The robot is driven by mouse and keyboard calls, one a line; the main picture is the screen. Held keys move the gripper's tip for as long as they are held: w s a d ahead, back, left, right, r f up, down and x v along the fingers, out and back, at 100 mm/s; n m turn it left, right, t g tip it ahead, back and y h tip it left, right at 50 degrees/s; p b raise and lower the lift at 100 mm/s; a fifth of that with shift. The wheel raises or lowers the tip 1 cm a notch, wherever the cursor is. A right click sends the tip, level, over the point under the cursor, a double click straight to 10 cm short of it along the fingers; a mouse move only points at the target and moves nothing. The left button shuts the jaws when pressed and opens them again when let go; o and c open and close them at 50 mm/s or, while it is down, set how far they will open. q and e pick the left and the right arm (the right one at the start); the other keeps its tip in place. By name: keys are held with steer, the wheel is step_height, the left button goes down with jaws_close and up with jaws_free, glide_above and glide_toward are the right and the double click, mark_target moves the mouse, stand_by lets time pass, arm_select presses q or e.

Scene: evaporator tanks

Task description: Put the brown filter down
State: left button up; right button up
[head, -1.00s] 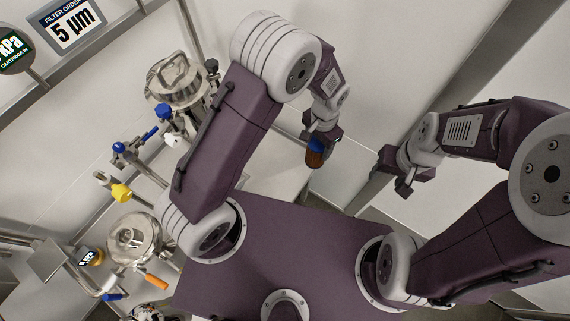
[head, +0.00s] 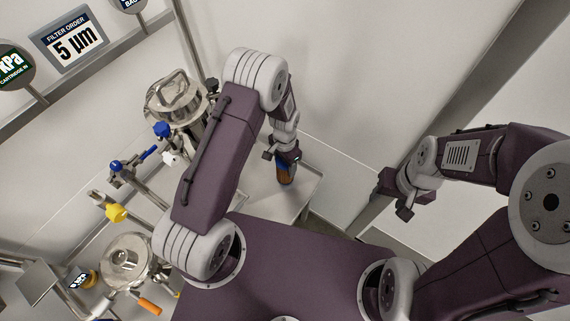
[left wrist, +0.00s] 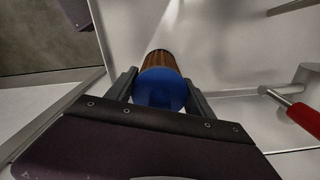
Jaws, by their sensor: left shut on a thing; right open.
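The brown filter (head: 287,174) has a ribbed brown body and a blue end cap. My left gripper (head: 285,158) is shut on it by the blue end. In the left wrist view the blue cap of the filter (left wrist: 160,88) sits between the two fingers of the left gripper (left wrist: 160,92), with the brown body pointing away. In the head view the filter hangs over the right part of a pale metal bench top (head: 262,198); I cannot tell if it touches. My right gripper (head: 397,200) is open and empty at the right, away from the bench.
A steel tank (head: 177,98) with blue-handled valves (head: 162,130) stands left of my left arm. Another steel vessel (head: 127,258) with an orange handle is lower left. A red handle (left wrist: 303,117) shows at the right in the left wrist view. The bench right of my left arm looks clear.

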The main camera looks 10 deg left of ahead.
arm_select(q)
steer(key=shift+f, duration=0.15)
steer(key=o, duration=1.8)
steer(key=shift+c, duration=0.2)
step_height(320, 180, up, 12)
steer(key=shift+r+p, duration=0.2)
steer(key=shift+p, duration=0.8)
steer(key=s+a+r+n+t, duration=0.1)
steer(key=s+a+r+n, duration=0.25)
steer(key=s, duration=0.35)
steer(key=s+a+r+n, duration=0.2)
steer(key=s+r+n, duration=0.3)
steer(key=s, duration=0.2)
step_height(320, 180, up, 6)
steer(key=p, duration=0.6)
steer(key=shift+w+m+p, duration=0.25)
steer(key=shift+m+p, duration=0.05)
steer(key=shift+m, duration=0.05)
